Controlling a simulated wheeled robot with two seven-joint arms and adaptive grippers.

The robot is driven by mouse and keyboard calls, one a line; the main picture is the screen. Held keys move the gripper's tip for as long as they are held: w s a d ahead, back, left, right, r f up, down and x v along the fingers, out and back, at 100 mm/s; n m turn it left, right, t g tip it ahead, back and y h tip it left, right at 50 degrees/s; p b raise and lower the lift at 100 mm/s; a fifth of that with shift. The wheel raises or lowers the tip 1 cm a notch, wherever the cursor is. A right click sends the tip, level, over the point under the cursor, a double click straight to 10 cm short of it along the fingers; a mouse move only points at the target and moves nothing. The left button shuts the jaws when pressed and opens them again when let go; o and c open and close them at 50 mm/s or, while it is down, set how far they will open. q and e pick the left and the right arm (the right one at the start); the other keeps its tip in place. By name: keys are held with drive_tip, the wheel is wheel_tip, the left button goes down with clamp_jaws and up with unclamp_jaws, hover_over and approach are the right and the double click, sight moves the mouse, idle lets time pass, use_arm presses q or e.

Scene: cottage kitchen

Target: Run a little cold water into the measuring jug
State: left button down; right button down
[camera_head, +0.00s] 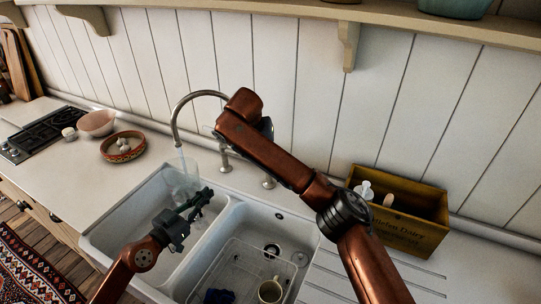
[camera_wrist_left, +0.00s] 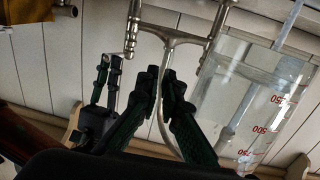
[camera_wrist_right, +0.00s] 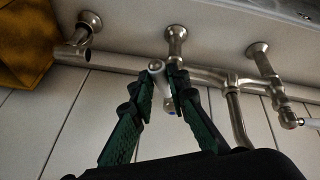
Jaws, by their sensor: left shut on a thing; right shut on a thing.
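The clear measuring jug (camera_head: 183,186) is upright over the left sink basin, under the tap spout (camera_head: 178,118). A thin pale stream (camera_head: 181,155) runs from the spout towards the jug. My left gripper (camera_head: 203,197) is shut at the jug's side; its grip is hard to make out. The jug's red markings show upside down in the left wrist view (camera_wrist_left: 255,105). I cannot tell its water level surely. My right gripper (camera_wrist_right: 163,76) is shut on the white cold tap lever (camera_wrist_right: 157,68), which has a blue mark. My right arm hides this grip in the head view.
The other tap lever (camera_wrist_right: 308,122) is apart from my right gripper. The right basin holds a wire rack (camera_head: 235,268), a mug (camera_head: 270,291) and a dark blue cloth (camera_head: 218,297).

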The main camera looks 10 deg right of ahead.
drive_tip(key=shift+w+a+r+m, duration=0.1)
drive_tip(key=shift+a+r+m, duration=0.1)
drive_tip(key=shift+m, duration=0.2)
drive_tip(key=c, duration=1.8)
unclamp_jaws()
drive_tip(key=shift+f, duration=0.15)
drive_tip(key=shift+c, duration=0.2)
drive_tip(key=v, duration=1.2)
drive_tip(key=shift+w+a, duration=0.1)
drive_tip(key=shift+w, duration=0.05)
